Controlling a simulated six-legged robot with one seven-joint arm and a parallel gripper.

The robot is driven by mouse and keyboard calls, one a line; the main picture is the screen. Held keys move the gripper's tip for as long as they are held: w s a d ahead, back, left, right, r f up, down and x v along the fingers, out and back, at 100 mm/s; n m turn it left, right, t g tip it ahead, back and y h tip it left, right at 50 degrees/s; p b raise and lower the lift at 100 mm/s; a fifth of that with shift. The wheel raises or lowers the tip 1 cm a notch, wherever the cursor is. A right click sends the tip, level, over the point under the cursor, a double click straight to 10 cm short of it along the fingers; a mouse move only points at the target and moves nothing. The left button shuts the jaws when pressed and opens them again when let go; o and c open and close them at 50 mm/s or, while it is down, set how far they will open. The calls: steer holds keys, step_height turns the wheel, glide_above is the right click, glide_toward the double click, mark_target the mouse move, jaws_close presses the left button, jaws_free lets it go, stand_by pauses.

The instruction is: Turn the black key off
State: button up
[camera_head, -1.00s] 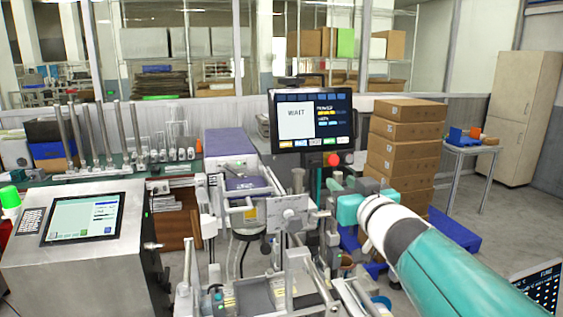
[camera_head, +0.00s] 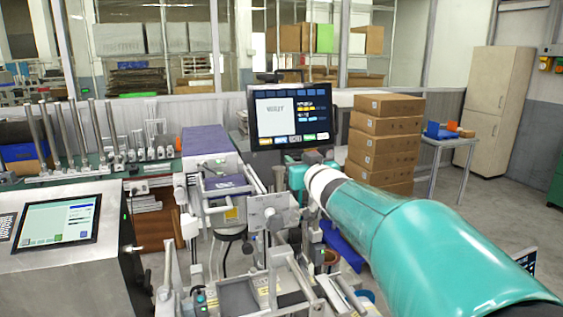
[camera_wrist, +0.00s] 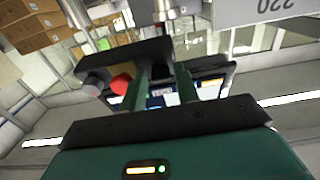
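I cannot make out the black key for certain. In the wrist view, a small dark grey knob (camera_wrist: 93,85) sits beside a round red button (camera_wrist: 121,84), under a dark bar (camera_wrist: 110,63); I cannot tell whether the knob is the key. The red button and the knob are left of the fingers in that picture. In the head view my teal arm (camera_head: 400,235) reaches toward the area below the monitor (camera_head: 290,117), and it hides the red button and the gripper's tips.
Metal rails and brackets (camera_head: 270,213) crowd the space below the monitor. A steel cabinet with a touch screen (camera_head: 58,222) stands at left. Stacked cardboard boxes (camera_head: 385,140) stand behind my arm.

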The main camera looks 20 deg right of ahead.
steer(key=shift+s+r, duration=0.15)
jaws_close()
steer(key=shift+n, duration=0.4)
steer(key=n+y, duration=0.1)
steer(key=n, duration=0.3)
steer(key=n+y, duration=0.1)
steer(key=n, duration=0.4)
steer(key=shift+n+g, duration=0.3)
steer(key=shift+g, duration=0.1)
steer(key=n+g+y, duration=0.1)
steer(key=n, duration=0.4)
steer(key=shift+d+r, duration=0.1)
steer(key=shift+n+g, duration=0.5)
steer(key=shift+n, duration=1.8)
